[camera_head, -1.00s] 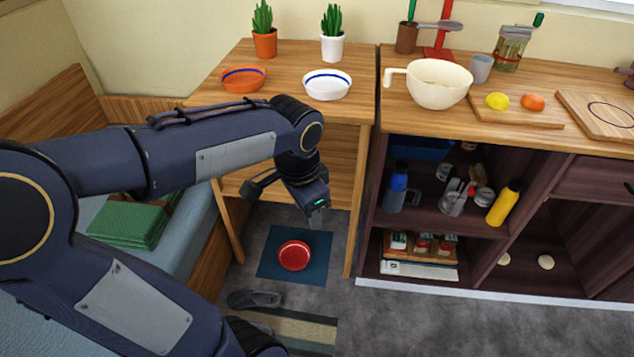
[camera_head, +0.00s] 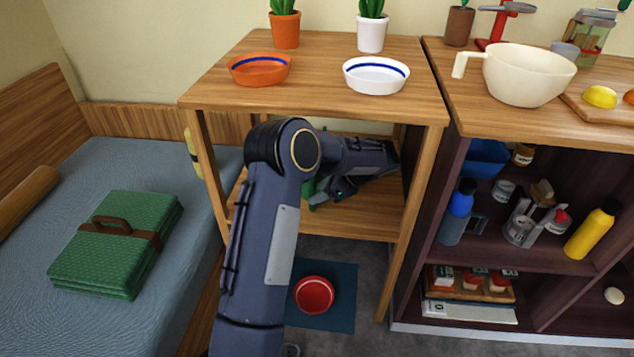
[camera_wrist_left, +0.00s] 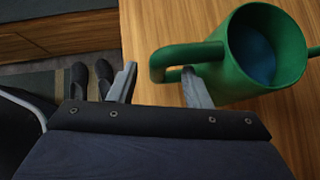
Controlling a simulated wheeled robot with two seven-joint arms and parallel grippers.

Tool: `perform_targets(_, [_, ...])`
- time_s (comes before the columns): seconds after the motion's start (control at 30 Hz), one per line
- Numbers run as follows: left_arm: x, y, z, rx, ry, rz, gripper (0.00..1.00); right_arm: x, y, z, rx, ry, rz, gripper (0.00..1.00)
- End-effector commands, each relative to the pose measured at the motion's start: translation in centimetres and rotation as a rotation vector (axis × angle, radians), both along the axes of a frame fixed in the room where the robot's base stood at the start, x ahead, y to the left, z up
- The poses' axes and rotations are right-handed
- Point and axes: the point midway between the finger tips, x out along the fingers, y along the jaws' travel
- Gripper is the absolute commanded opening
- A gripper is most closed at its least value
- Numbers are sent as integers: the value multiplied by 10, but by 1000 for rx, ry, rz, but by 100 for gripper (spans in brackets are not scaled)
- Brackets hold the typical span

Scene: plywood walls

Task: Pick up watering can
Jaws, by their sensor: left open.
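The green watering can (camera_wrist_left: 262,50) stands on the wooden lower shelf in the left wrist view. Its open top shows a blue inside and its handle loop points left. In the head view only small green parts of the can (camera_head: 309,189) show behind my left arm. My left gripper (camera_wrist_left: 158,70) is open, with the handle's outer end near the gap between its fingers. The right finger's tip overlaps the lower part of the handle; I cannot tell if they touch. In the head view my left gripper (camera_head: 338,190) is inside the table's shelf space, partly hidden. My right gripper is out of view.
The wooden tabletop (camera_head: 320,98) above my forearm holds an orange bowl (camera_head: 260,71), a white bowl (camera_head: 376,77) and two potted plants. A dark cabinet (camera_head: 449,185) stands to the right. A bed with a green folded blanket (camera_head: 115,245) is at left.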

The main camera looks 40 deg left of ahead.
Motion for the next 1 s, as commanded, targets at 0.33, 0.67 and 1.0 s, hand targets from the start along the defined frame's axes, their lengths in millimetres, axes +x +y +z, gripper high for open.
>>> perform_targets(0.33, [-12, 29, -39, -1, -2, 3, 44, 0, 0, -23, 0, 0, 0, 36])
perform_targets(0.67, [-14, 36, -43, -1, -4, 1, 44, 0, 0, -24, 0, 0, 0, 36])
perform_targets(1.0, [-14, 36, -43, -1, -4, 1, 4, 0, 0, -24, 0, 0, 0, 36])
